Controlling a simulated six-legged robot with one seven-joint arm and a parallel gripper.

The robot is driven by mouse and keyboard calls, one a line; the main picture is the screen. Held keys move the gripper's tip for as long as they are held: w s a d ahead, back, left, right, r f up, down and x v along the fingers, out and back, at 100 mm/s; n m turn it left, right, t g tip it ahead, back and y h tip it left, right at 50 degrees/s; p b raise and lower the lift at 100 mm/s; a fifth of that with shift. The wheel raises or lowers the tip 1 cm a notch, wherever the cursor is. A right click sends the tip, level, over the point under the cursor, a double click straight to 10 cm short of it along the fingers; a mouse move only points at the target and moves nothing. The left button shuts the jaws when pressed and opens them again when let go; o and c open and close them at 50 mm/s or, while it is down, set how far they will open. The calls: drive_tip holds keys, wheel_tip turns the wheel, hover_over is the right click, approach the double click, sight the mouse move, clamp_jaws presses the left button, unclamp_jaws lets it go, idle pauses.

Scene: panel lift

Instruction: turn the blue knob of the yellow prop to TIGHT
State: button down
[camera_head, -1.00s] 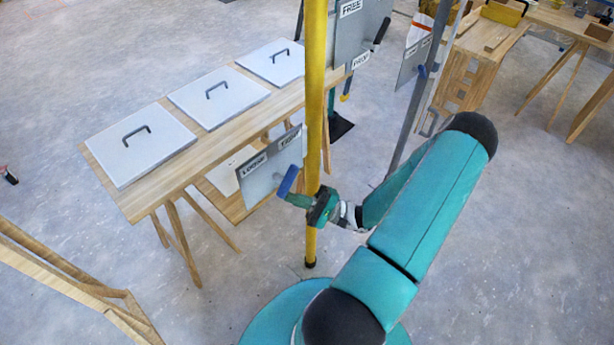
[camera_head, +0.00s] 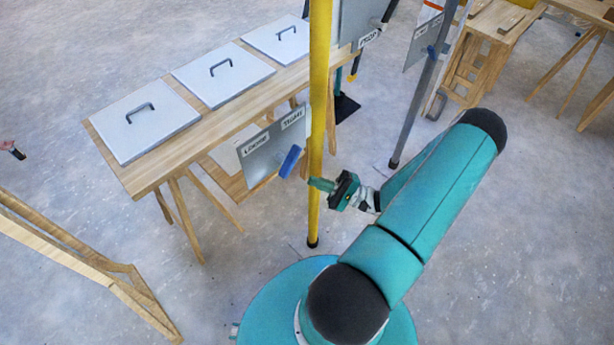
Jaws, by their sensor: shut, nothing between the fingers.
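The yellow prop (camera_head: 319,85) is a tall upright pole with its foot on the floor. A grey plate (camera_head: 262,163) on its left side reads LOOSE at left and TIGHT at right. The blue knob (camera_head: 290,161) is a bar at the plate's lower right, slanting with its upper end to the right, toward the TIGHT label. My gripper (camera_head: 314,183) is shut and empty. It overlaps the pole in the picture, to the lower right of the knob, with a visible gap to it. Whether it touches the pole I cannot tell.
A wooden table (camera_head: 135,177) with several grey handled lids stands at left behind the plate. A grey prop (camera_head: 417,105) with its own plate stands at right. Another plate (camera_head: 358,22) is high behind the pole. A wooden frame (camera_head: 75,262) is at lower left.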

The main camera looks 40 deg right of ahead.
drive_tip(key=v, duration=0.6)
drive_tip(key=shift+f, duration=0.2)
drive_tip(key=shift+s, duration=0.1)
